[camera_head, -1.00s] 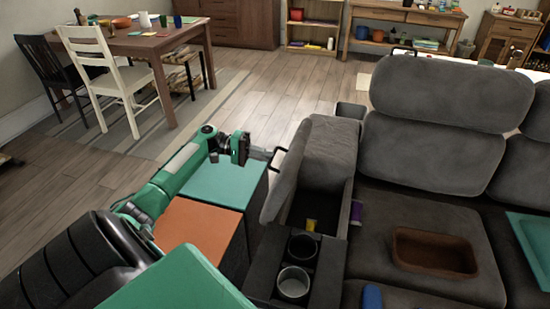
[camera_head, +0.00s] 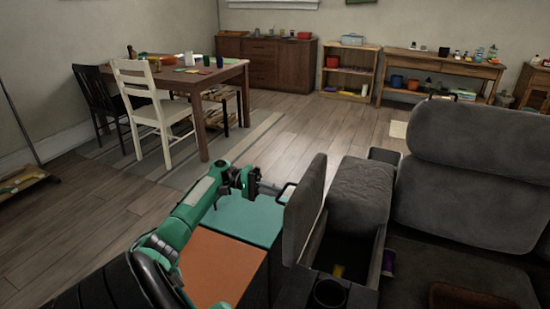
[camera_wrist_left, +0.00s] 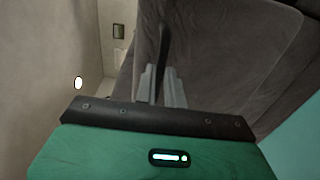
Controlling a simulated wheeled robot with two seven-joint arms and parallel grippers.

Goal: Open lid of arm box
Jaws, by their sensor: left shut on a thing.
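The arm box (camera_head: 368,268) is part of the grey sofa, and its dark inside shows with a small yellow thing (camera_head: 338,271) in it. Its grey padded lid (camera_head: 304,212) stands raised steeply on the box's left side. My left gripper (camera_head: 272,188) is at the lid's outer face, shut on the dark handle (camera_head: 288,187). In the left wrist view, the fingers (camera_wrist_left: 162,86) close around the dark handle (camera_wrist_left: 164,45), with the grey lid (camera_wrist_left: 225,50) behind. My right gripper is not in view.
A teal-topped surface (camera_head: 243,218) and an orange-topped one (camera_head: 218,266) lie below my left arm. A cup holder (camera_head: 330,292) is in front of the box. A brown tray (camera_head: 470,298) rests on the sofa seat. Open wooden floor (camera_head: 130,205) lies left and behind.

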